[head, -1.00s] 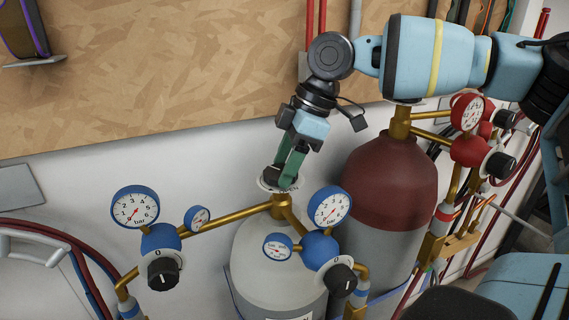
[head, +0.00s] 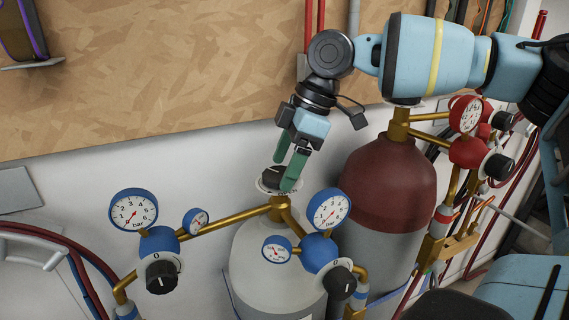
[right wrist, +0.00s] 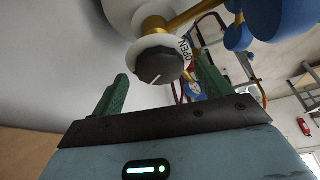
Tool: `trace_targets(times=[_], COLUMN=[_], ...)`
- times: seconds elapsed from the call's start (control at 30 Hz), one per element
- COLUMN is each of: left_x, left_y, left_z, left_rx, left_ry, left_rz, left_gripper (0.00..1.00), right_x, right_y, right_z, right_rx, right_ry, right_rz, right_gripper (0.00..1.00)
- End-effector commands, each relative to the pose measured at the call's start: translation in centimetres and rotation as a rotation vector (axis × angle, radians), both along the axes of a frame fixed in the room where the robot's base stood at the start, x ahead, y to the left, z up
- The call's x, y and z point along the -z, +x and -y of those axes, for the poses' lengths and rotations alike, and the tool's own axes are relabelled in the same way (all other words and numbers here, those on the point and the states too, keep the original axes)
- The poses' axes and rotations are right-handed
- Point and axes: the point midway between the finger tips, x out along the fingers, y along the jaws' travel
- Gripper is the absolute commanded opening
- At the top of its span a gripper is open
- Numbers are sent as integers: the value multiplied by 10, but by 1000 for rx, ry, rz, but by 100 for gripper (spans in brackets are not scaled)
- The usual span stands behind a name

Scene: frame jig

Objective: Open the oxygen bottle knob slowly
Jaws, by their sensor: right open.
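The oxygen bottle (head: 275,268) is the pale grey cylinder with blue gauges. Its black knob (head: 273,176) sits on top in a white ring. In the right wrist view the knob (right wrist: 158,64) shows a white pointer line, and the ring beside it reads "OPEN" (right wrist: 185,48). My right gripper (head: 285,172) is at the knob with green fingers. In the right wrist view its fingers (right wrist: 163,88) are spread wide, one on each side of the knob, and apart from it. My left gripper is not in view.
A red-brown bottle (head: 388,185) with red gauges stands to the right. Brass pipes, a blue regulator (head: 320,252) and another blue regulator (head: 158,242) flank the oxygen bottle. A wooden board (head: 180,75) covers the wall behind.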

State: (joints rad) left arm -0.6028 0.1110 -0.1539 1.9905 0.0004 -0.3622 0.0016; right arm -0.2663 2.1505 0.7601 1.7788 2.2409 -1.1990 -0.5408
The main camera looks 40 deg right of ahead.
Motion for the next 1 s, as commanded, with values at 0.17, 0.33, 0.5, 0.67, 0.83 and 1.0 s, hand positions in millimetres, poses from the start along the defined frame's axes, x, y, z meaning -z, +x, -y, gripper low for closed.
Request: trace_targets(times=[0.17,0.33,0.5,0.67,0.83,1.0], left_x=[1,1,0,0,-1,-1], left_y=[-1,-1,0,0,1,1], left_z=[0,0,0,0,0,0], left_rx=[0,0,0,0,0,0], left_ry=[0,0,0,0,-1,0], left_rz=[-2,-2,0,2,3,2], left_gripper=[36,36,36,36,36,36], right_x=[-26,-50,-63,-67,-66,-66], right_y=[-4,-9,-12,-13,-13,-13], right_z=[9,18,23,24,24,24], right_rx=[2,1,0,-1,-1,-1], right_ry=[1,1,2,1,1,1], right_rz=[6,5,3,2,2,2], right_gripper=[77,77,77,77,77,77])
